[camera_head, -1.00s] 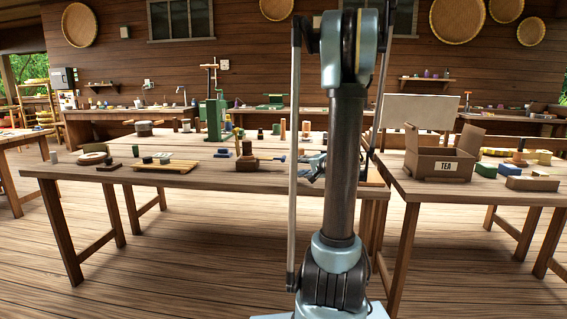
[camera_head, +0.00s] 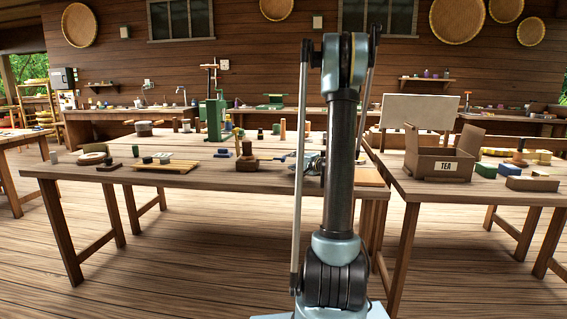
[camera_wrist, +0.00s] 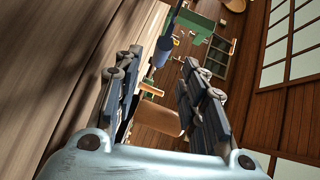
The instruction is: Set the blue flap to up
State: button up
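A small blue piece (camera_wrist: 162,52), which looks like the blue flap, shows in the wrist view beyond my fingertips. I cannot tell its setting from here. My gripper (camera_wrist: 160,75) is open, with a dark finger on each side and a clear gap between them. Nothing is held. The blue piece lies apart from the fingers, roughly in line with the gap. In the head view my gripper is mostly hidden behind my arm, over the right part of the middle table (camera_head: 225,178). I cannot make out the flap clearly there.
A tan rounded piece (camera_wrist: 160,117) shows between the fingers in the wrist view. A green stand (camera_head: 214,118), a brown block with a knob (camera_head: 247,161) and several small pieces stand on the table. A box marked TEA (camera_head: 440,165) is on the right table.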

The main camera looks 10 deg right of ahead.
aim_at(284, 159)
jog(key=x, duration=0.8)
jog(key=shift+w, duration=0.15)
grip_shut()
